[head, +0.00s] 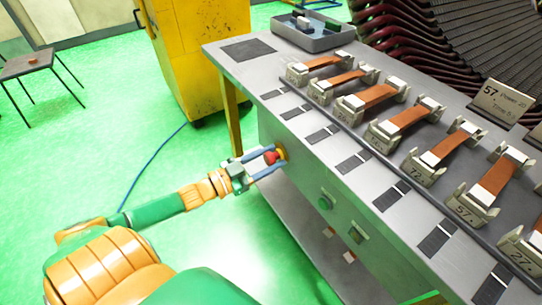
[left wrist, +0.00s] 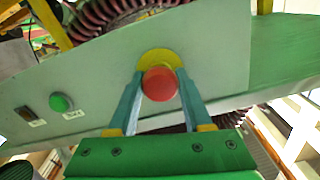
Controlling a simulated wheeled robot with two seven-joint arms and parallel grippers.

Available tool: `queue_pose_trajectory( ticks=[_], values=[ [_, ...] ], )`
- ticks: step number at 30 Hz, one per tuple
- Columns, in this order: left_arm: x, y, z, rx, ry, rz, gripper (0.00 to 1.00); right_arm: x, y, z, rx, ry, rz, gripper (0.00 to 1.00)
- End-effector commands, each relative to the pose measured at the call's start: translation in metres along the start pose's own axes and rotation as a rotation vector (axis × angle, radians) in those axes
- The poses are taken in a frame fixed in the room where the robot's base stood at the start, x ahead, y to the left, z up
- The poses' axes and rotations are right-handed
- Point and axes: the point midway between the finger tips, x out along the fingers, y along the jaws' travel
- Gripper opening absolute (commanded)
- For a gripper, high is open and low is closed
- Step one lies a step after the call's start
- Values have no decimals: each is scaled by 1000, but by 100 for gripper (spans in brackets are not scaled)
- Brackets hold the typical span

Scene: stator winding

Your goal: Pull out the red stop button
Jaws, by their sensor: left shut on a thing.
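The red stop button (head: 270,157) sits on a yellow round base (head: 281,152) on the front panel (head: 300,178) of the grey bench. My left gripper (head: 267,158) reaches it from the left and is shut on the button. In the left wrist view the red button (left wrist: 160,84) lies between the two fingertips of the left gripper (left wrist: 160,88), one finger on each side. The yellow base (left wrist: 157,58) shows behind it, against the panel (left wrist: 95,85). My right gripper is not in view.
A green button (head: 325,202) and a small switch (head: 356,234) are on the same panel. Several copper-strip holders (head: 408,119) stand on the bench top. A grey tray (head: 312,38) lies at the back. Green floor (head: 90,150) left of the bench is open.

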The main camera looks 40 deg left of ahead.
Motion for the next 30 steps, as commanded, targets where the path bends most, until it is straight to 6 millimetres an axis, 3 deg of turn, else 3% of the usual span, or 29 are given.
queue_pose_trajectory(
  ticks=[1,7,8,11,22,30],
  values=[
    [-2,0,-2,-3,-8,1,0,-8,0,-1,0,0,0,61],
    [-2,1,2,-2,-7,2,0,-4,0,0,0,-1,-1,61],
    [-2,1,2,-2,-8,2,52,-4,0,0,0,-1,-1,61],
    [-2,1,2,-2,-7,2,79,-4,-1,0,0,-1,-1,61],
    [-8,1,1,-2,-7,1,80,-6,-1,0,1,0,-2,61],
    [-53,1,0,-1,-10,1,80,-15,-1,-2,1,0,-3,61]
  ],
)
